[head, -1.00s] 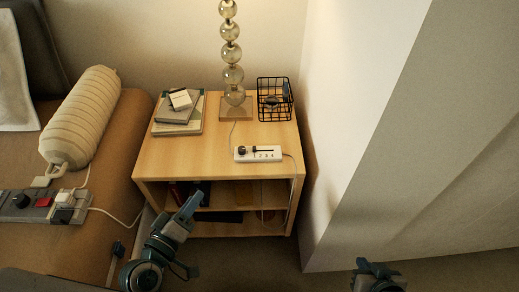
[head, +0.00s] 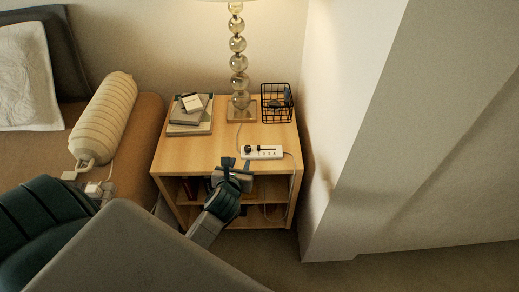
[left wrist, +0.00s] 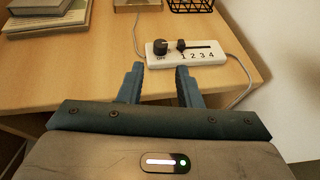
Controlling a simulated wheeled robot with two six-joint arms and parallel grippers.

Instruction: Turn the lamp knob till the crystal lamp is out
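The crystal lamp (head: 238,62), a stack of clear balls on a square base, stands at the back of the wooden nightstand (head: 195,152); warm light shows on the wall around it. A white control box (head: 268,154) lies near the nightstand's front right. It also shows in the left wrist view (left wrist: 210,58), with a round black knob (left wrist: 160,46) above the word OFF and a slider (left wrist: 194,46) above numbers. My left gripper (head: 236,165) is at the front edge. In the wrist view its fingers (left wrist: 159,69) are apart and empty, just short of the knob. My right gripper is out of view.
Books (head: 190,125) with a small white box on top lie at the back left. A black wire basket (head: 277,103) stands at the back right. A cable (left wrist: 244,85) runs from the box's right end. The wall is close on the right; a bed with a bolster (head: 104,118) is left.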

